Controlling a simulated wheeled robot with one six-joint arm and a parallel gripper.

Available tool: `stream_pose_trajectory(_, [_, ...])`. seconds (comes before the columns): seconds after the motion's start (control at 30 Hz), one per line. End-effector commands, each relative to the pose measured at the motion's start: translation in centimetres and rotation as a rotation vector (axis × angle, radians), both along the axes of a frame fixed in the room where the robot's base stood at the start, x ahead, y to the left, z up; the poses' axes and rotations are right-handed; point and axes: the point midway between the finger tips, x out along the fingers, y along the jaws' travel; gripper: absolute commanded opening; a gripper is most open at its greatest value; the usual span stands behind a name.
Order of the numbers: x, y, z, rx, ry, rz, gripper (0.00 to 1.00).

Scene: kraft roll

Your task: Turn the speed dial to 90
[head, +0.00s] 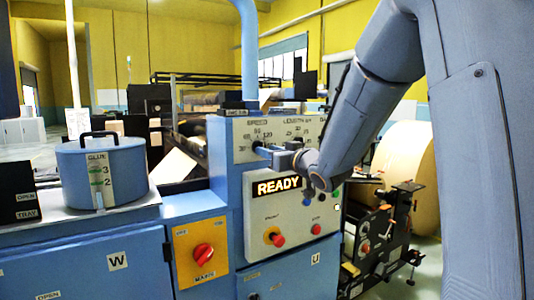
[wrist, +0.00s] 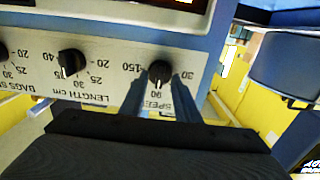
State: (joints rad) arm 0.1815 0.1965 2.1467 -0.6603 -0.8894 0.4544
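The speed dial (wrist: 160,71) is a black knob on a white panel, seen upside down in the wrist view. The mark 90 is in line with its lower side there, with 150 to its left and 30 to its right. A small pale pointer line on the knob appears to face the 90, though it is small. My gripper (wrist: 159,84) has one blue finger close on each side of the dial. I cannot tell whether the fingers touch it. In the head view my gripper (head: 264,150) is at the speed dial and hides it.
The length dial (wrist: 70,62) is beside the speed dial. A glue pot (head: 101,170) stands on the left. A red rotary switch (head: 203,252) is on the orange plate.

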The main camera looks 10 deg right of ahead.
Motion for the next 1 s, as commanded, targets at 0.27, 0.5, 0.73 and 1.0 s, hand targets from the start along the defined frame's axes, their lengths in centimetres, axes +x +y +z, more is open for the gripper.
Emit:
stream_pose_trajectory(0.27, [-3.9, -1.4, -0.1, 0.0, -0.002, -0.003, 0.29])
stream_pose_trajectory(0.5, [-5.7, -1.9, -0.1, 0.0, -0.001, -0.002, 0.29])
stream_pose_trajectory(0.73, [-5.8, -1.9, 0.0, 0.0, 0.0, -0.001, 0.29])
stream_pose_trajectory(1.0, [-5.7, -2.5, -3.1, -0.018, 0.084, -0.065, 0.29])
